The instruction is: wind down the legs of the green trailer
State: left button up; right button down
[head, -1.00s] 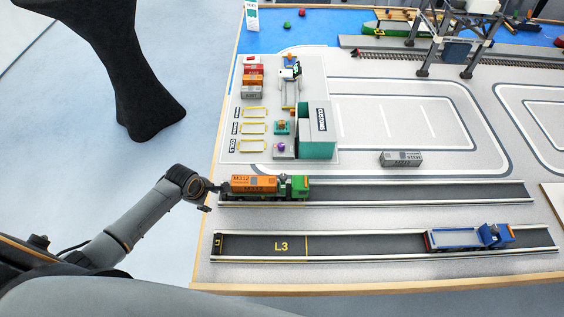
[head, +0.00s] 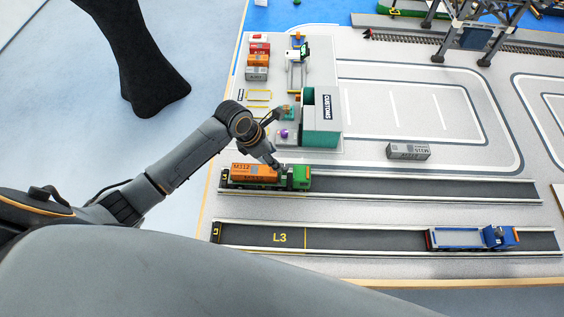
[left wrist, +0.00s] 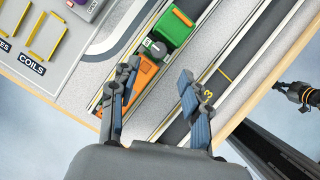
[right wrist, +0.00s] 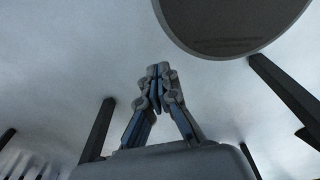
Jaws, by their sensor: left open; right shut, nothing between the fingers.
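The green truck (head: 300,177) stands in the upper lane with its cab to the right. Its trailer carries an orange container (head: 250,173) marked M312. The green cab also shows in the left wrist view (left wrist: 172,27), with the orange container (left wrist: 143,78) behind it and a round pale part (left wrist: 157,50) between them. The trailer's legs are too small or hidden to make out. My left gripper (head: 275,163) is above the truck, near the container's cab end. Its fingers (left wrist: 159,76) are spread and empty. My right gripper (right wrist: 158,75) is shut and empty, away from the trailer.
A customs building (head: 322,122) and a small yard gantry (head: 296,70) stand behind the truck. A grey container (head: 408,151) lies on the open yard to the right. A blue truck (head: 470,239) stands in lane L3. The lane right of the green truck is clear.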

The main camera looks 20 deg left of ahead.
pick_arm(q)
jog(key=x, duration=0.7)
jog(key=shift+w+f+p, duration=0.1)
jog(key=shift+p, duration=0.3)
grip_shut()
